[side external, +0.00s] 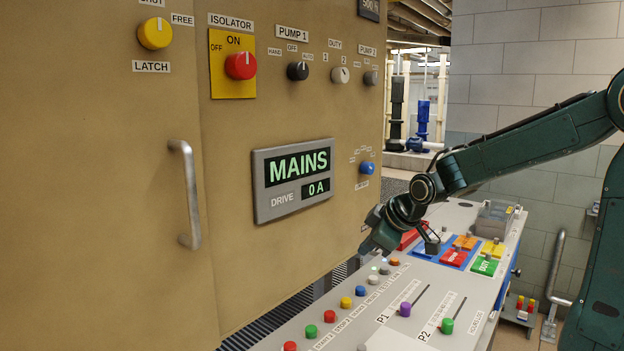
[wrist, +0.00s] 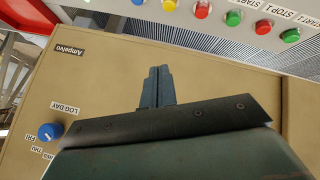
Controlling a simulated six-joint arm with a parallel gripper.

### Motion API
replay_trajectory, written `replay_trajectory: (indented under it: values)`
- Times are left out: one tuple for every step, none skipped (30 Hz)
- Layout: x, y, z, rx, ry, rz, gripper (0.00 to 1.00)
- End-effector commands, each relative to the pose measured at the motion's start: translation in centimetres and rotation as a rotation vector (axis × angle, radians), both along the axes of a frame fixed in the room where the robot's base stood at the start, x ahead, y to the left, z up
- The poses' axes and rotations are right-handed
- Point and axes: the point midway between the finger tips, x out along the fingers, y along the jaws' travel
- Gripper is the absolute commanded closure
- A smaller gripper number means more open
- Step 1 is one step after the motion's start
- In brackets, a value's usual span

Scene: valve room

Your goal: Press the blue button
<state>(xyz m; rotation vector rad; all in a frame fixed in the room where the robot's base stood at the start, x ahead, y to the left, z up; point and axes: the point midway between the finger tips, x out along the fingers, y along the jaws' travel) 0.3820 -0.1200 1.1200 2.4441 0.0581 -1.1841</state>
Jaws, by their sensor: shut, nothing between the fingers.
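The blue button (side external: 360,291) sits in the row of round push buttons on the sloping console, between a yellow and a white one. In the wrist view it shows only partly, at the top edge (wrist: 138,2). My gripper (side external: 366,248) is shut and empty, with its fingers together. It is above the back part of the console, near the cabinet face and apart from the blue button. In the wrist view its closed fingertips (wrist: 158,72) show against the tan cabinet.
The console carries the yellow button (side external: 346,302), other coloured buttons and two sliders with purple (side external: 405,309) and green (side external: 447,325) knobs. A tan cabinet (side external: 100,200) rises behind, with a protruding handle (side external: 188,195) and a blue rotary knob (side external: 367,168).

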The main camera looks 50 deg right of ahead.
Motion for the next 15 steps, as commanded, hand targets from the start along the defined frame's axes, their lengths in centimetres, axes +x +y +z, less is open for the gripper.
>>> replay_trajectory:
  values:
    - [0.7,-0.9,-0.6,-0.014,-0.001,0.003,1.0]
    - [1.0,-1.5,-0.8,-0.024,-0.005,0.007,1.0]
    - [1.6,-2.1,-1.2,-0.038,-0.009,0.012,1.0]
    - [1.9,-2.7,-1.4,-0.05,-0.013,0.016,1.0]
    - [2.3,-3.2,-1.7,-0.059,-0.016,0.02,1.0]
    - [2.7,-3.8,-2.0,-0.073,-0.021,0.026,1.0]
    - [3.0,-4.3,-2.3,-0.082,-0.024,0.029,1.0]
    - [3.3,-4.8,-2.5,-0.091,-0.026,0.032,1.0]
    - [3.7,-5.4,-2.8,-0.104,-0.03,0.036,1.0]
    - [3.9,-5.8,-3.0,-0.112,-0.032,0.039,1.0]
    - [4.1,-6.2,-3.2,-0.12,-0.035,0.041,1.0]
    - [4.3,-6.6,-3.5,-0.13,-0.038,0.045,1.0]
    - [4.5,-6.9,-3.7,-0.136,-0.038,0.046,1.0]
    - [4.6,-7.2,-3.8,-0.142,-0.04,0.048,1.0]
    - [4.8,-7.5,-4.0,-0.149,-0.042,0.051,1.0]
